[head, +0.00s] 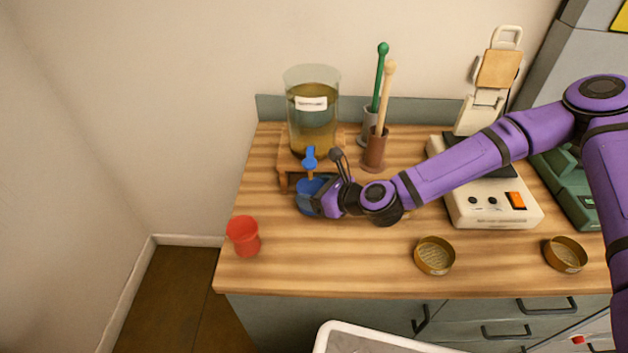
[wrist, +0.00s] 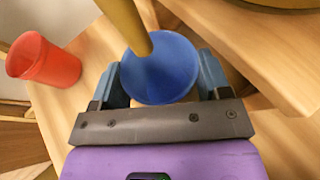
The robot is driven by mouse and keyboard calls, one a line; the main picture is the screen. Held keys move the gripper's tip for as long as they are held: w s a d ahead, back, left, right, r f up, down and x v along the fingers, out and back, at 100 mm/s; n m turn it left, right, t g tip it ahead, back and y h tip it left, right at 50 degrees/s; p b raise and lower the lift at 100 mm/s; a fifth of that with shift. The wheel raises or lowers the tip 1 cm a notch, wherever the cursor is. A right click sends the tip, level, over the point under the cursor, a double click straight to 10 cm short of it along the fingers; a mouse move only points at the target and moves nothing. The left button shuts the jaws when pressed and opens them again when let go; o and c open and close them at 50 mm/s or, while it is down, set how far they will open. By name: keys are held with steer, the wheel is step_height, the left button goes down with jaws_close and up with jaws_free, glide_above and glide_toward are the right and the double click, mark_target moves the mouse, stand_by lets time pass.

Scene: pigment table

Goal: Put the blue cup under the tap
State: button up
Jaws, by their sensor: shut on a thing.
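The blue cup (head: 306,194) is upright at the front of the wooden stand, below the tap (head: 309,158) with its blue handle. My gripper (head: 322,196) is shut on the cup from the right, and its fingers hide part of it. In the wrist view the blue cup (wrist: 160,72) sits between both fingers of my gripper (wrist: 163,80). The brass tap spout (wrist: 124,18) ends over the cup's far rim in that view. I cannot tell whether the cup's base touches the table. A glass jar (head: 312,125) of yellowish liquid stands behind the tap.
A red cup (head: 243,237) stands near the table's left edge. Two round brass dishes (head: 434,256) (head: 565,254) lie at the front right. A white device (head: 490,205) is under my arm. Two holders with a green and a tan rod (head: 385,95) stand behind. The front middle is clear.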

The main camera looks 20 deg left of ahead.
steer(key=shift+s+f, duration=0.1)
steer(key=shift+f, duration=0.05)
steer(key=o, duration=0.7)
steer(key=v, duration=1.2)
steer(key=shift+d, duration=0.1)
